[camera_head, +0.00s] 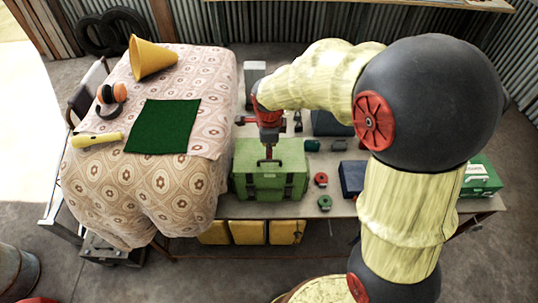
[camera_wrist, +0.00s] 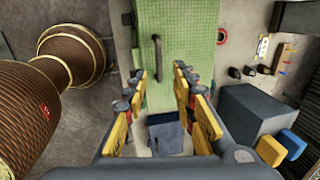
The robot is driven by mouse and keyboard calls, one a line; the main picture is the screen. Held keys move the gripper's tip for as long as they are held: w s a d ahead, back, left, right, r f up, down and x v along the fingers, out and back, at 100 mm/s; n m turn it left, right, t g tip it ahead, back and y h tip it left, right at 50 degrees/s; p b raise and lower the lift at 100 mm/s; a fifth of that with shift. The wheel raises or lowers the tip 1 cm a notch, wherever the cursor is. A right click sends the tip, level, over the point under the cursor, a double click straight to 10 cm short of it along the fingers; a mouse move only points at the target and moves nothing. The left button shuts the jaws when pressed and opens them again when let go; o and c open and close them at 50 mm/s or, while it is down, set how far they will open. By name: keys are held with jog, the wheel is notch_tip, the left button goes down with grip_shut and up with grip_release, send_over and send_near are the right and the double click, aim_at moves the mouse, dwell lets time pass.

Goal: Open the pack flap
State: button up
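The green pack (camera_head: 258,184) stands on the bench just right of the cloth-covered part, its top flap lying closed. A dark handle bar (camera_head: 268,162) shows on it, with dark straps or latches down the front. My gripper (camera_head: 268,148) is over the pack from above, close to the handle. In the wrist view, the green pack (camera_wrist: 185,35) fills the upper middle, and the handle (camera_wrist: 156,57) lies just beyond the fingertips. My gripper (camera_wrist: 160,82) is open there, its yellow-and-dark fingers apart with nothing held between them. Whether a fingertip touches the handle cannot be told.
Patterned cloth (camera_head: 115,190) covers the left part, bearing a yellow cone (camera_head: 152,58), headphones (camera_head: 110,97) and a green mat (camera_head: 163,127). A blue box (camera_head: 352,178) and red and green rolls (camera_head: 321,180) stand right of the pack. Yellow bins (camera_head: 248,232) sit below.

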aim_at(269, 161)
jog(key=shift+w+f, duration=0.2)
jog(key=shift+f, duration=1)
jog(key=shift+w+f, duration=0.2)
jog(key=shift+f, duration=0.95)
jog(key=shift+w+f, duration=0.2)
jog(key=shift+f, duration=1)
jog(key=shift+c, duration=0.4)
grip_shut()
